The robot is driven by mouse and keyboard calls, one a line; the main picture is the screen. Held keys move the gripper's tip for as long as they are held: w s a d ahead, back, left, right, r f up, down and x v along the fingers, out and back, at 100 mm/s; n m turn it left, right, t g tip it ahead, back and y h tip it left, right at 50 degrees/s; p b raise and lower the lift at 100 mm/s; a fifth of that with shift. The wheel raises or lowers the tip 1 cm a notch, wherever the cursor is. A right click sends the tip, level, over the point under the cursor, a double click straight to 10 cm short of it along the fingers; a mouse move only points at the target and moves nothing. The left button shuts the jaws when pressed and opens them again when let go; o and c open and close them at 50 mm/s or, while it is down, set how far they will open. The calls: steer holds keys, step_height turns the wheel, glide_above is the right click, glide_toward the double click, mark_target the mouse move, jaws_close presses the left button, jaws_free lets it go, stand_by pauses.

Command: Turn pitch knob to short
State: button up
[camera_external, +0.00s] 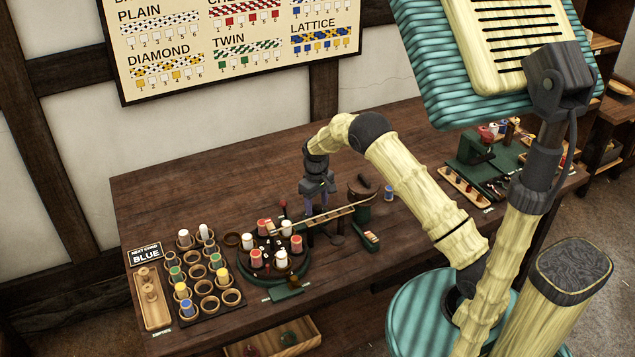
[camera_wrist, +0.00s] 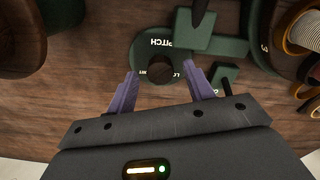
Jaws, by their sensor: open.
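The pitch knob (camera_wrist: 161,70) is a dark round knob on a green plate (camera_wrist: 150,44) lettered PITCH in the wrist view. Small lettering sits on both sides of the knob; it is too small to read fully, and the knob's setting cannot be told. My gripper (camera_wrist: 160,72) is open, its purple fingers apart on the left and right of the knob. I cannot tell whether they touch it. In the external view my gripper (camera_external: 316,212) points down over the bench, beside the round bobbin stand. The knob cannot be made out clearly there.
The green bobbin stand (camera_external: 273,264) with red and white bobbins is just left of my gripper. A wooden rail (camera_external: 325,217) runs close by it. A bobbin rack (camera_external: 203,287) and a NEXT CORD BLUE sign (camera_external: 145,254) are further left. The bench's back left (camera_external: 200,190) is clear.

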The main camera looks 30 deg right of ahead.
steer(key=shift+f, duration=0.35)
steer(key=c, duration=1)
steer(key=shift+o, duration=0.2)
